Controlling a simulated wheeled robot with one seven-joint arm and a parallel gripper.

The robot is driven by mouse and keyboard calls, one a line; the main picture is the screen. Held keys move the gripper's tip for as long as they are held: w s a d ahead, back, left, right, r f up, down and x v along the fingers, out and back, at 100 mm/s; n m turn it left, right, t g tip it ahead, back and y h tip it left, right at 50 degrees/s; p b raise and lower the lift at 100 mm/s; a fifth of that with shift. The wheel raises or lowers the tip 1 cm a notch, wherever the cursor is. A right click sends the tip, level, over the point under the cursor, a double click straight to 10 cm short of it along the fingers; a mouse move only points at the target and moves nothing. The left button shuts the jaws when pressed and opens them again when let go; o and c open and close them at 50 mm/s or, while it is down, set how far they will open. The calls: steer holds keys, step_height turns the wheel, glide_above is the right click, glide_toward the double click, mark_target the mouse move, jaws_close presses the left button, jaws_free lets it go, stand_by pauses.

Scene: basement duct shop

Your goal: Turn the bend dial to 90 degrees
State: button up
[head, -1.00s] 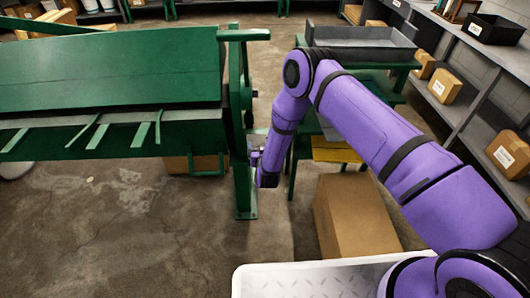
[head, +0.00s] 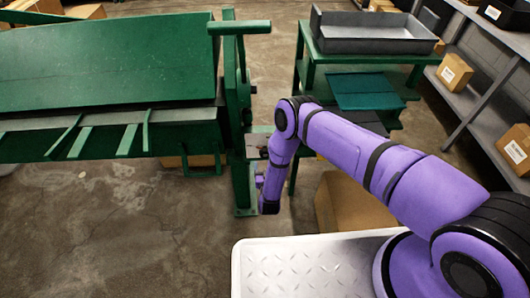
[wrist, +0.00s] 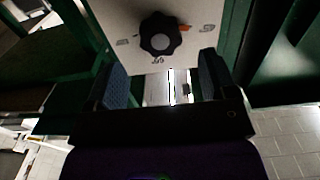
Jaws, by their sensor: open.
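The bend dial (wrist: 160,36) is a black lobed knob with a grey centre cap, on a pale plate (wrist: 112,12) in the wrist view. A small orange mark shows beside the knob on its right. Dark printed marks sit around it, too small and skewed to read surely. My gripper (wrist: 163,82) is open and empty, its two dark pads below the knob in the picture, apart from it. In the head view my gripper (head: 265,190) is low beside the end post of the green bending machine (head: 110,70); the dial is not seen there.
A green stand (head: 313,45) with a grey tray (head: 375,30) is behind my arm. A cardboard box (head: 345,205) stands on the floor below my arm. Shelves with boxes line the right wall. The concrete floor front left is clear.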

mark_target(265, 155)
steer(key=w, duration=0.7)
steer(key=shift+w, duration=0.15)
steer(key=c, duration=0.9)
